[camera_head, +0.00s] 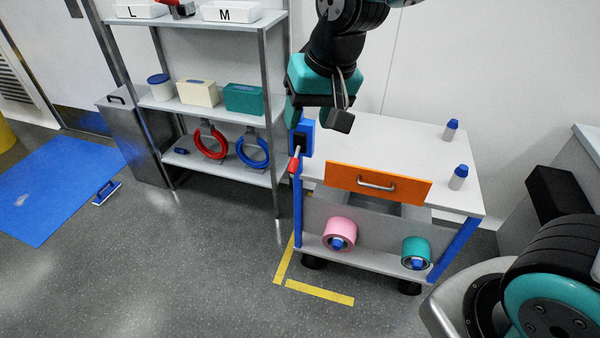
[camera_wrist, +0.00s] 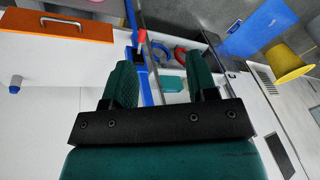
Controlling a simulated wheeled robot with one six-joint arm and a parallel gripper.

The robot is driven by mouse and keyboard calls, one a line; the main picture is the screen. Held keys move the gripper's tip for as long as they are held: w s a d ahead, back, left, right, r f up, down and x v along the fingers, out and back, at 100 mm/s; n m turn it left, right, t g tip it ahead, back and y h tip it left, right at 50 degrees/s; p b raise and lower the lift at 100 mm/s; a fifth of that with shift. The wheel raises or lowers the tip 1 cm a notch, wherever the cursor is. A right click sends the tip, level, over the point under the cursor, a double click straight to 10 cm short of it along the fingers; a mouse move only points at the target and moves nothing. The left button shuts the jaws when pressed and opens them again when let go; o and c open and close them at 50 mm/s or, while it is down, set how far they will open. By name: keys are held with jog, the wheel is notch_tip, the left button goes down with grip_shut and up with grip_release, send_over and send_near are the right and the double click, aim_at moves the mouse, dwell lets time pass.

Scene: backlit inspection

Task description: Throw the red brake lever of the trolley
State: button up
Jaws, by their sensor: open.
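The trolley (camera_head: 400,143) has a white top, blue legs and an orange-fronted drawer (camera_head: 378,184), which stands partly open. The red brake lever (camera_head: 294,165) is a small red-ended handle at a blue and black bracket (camera_head: 306,138) on the trolley's left front corner. Its red end also shows in the wrist view (camera_wrist: 141,50), beyond the fingertips and left of the gap between them. My gripper (camera_head: 318,112) is open and empty, above that corner and apart from the lever. Both fingers (camera_wrist: 160,82) show in the wrist view.
Shelves (camera_head: 225,172) with boxes and rings stand left of the trolley. Two blue-capped bottles stand on the trolley top; pink and teal rolls (camera_head: 340,229) sit on its lower shelf. Yellow tape (camera_head: 320,293) marks the floor. The grey floor in front is clear.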

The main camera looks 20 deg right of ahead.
aim_at(295, 159)
jog(key=w+d+f+m+h+b, duration=0.1)
jog(key=w+f+m+b, duration=0.1)
jog(key=w+f, duration=0.5)
jog(key=w+d+f+m+t+h+b, duration=0.1)
jog(key=w+f+m+b, duration=0.1)
jog(key=w+f, duration=0.5)
jog(key=w+d+f+m+t+b, duration=0.1)
jog(key=w+f, duration=0.6)
jog(key=f, duration=0.7)
jog(key=shift+w+d+f+m+h+b, duration=0.25)
jog(key=shift+d+f+m+h+b, duration=0.15)
jog(key=shift+m, duration=0.2)
jog(key=shift+r, duration=0.1)
grip_shut()
